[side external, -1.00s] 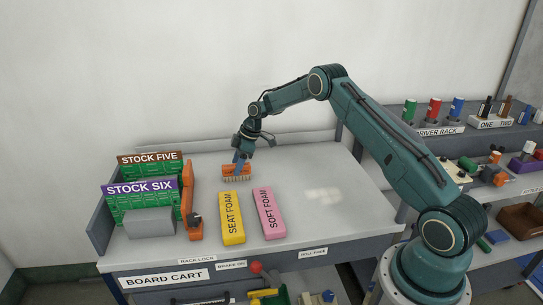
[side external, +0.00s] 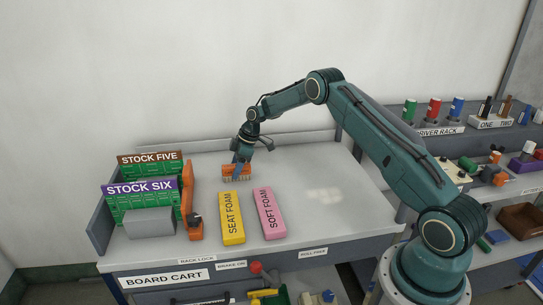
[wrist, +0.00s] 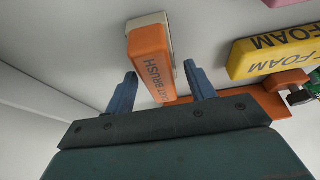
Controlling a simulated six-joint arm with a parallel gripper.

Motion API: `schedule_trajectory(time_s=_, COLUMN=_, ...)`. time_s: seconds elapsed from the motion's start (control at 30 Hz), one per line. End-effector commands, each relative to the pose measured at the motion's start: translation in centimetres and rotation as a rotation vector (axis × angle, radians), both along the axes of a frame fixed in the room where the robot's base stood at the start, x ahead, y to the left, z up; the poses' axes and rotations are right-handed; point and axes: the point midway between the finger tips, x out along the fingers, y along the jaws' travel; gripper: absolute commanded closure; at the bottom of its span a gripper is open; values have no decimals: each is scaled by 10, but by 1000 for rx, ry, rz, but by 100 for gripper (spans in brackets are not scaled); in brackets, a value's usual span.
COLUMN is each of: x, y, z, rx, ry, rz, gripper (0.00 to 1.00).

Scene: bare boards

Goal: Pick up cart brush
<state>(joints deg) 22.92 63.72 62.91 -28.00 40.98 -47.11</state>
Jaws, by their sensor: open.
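The cart brush (side external: 237,171) is an orange block with pale bristles below, lying on the board cart's top behind the foam blocks. In the wrist view the brush (wrist: 150,55) shows its lettered orange side and runs between my fingers. My gripper (side external: 240,160) is down at the brush from above. In the wrist view my gripper (wrist: 160,88) has its two blue fingers apart, one on each side of the brush, with a gap visible on both sides. The bristles are partly hidden in the wrist view.
A yellow seat foam block (side external: 232,218) and a pink soft foam block (side external: 268,213) lie in front of the brush. An orange clamp-like tool (side external: 190,212) and green stock racks (side external: 145,198) stand to the left. The cart top (side external: 345,200) is clear at right.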

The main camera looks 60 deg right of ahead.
Motion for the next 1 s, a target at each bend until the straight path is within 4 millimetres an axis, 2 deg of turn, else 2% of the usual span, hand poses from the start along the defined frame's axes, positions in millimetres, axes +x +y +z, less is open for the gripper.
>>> schedule_trajectory(time_s=0.67, x=0, y=0, z=-4, rx=0, ry=0, rz=0, gripper=45)
schedule_trajectory(time_s=0.7, x=0, y=0, z=-4, rx=0, ry=0, rz=0, gripper=47)
schedule_trajectory(time_s=0.9, x=0, y=0, z=-4, rx=0, ry=0, rz=0, gripper=87)
schedule_trajectory(time_s=1.0, x=0, y=0, z=-4, rx=0, ry=0, rz=0, gripper=88)
